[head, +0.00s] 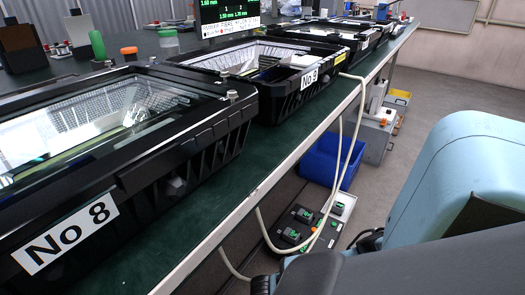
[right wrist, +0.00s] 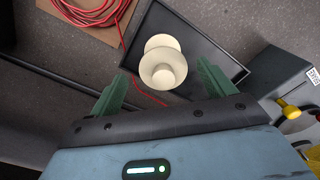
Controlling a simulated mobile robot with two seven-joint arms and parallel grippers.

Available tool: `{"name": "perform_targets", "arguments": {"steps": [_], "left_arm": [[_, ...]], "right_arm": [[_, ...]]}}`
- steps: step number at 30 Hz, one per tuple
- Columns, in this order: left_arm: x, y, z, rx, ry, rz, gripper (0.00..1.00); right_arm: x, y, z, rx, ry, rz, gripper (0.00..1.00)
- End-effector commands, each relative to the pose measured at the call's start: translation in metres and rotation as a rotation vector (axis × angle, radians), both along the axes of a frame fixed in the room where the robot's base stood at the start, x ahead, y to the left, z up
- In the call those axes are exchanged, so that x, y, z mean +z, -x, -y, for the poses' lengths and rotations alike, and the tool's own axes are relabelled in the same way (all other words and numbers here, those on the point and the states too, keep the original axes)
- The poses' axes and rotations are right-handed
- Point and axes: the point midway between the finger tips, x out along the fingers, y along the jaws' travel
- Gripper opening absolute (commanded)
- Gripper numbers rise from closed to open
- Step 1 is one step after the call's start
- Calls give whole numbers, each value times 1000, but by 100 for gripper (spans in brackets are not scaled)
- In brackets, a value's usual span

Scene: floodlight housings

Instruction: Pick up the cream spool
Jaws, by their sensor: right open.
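The cream spool (right wrist: 162,62) shows in the right wrist view, over a dark flat tray or panel (right wrist: 207,72). It has two round flanges and a knob-like end facing the camera. My right gripper (right wrist: 160,85) is open, its green fingers to the left and right of the spool. The spool lies just beyond and between the fingertips; I cannot tell the exact gap. The spool does not show in the head view. My left gripper is not in view.
In the right wrist view, a red cable coil (right wrist: 88,10) lies at top left and a grey box (right wrist: 280,72) with a yellow knob (right wrist: 288,108) stands at right. The head view shows floodlight housings (head: 120,185) on a green bench (head: 180,225) and a blue bin (head: 330,162) below.

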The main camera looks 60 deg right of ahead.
Motion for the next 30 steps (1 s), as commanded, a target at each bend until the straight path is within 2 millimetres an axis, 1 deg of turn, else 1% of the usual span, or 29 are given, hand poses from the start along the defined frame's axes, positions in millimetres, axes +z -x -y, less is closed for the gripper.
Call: {"name": "perform_targets", "arguments": {"steps": [1,9,12,19,30], "left_arm": [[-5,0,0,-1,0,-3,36],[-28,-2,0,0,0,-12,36],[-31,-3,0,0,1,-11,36],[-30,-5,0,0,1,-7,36],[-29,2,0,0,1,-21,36]], "right_arm": [[-8,1,-1,0,-1,-2,82],[-42,2,-4,0,0,-4,82],[-47,1,-4,0,0,-2,82],[-47,1,-4,0,0,-1,82],[-46,1,-4,0,0,-1,33]]}}
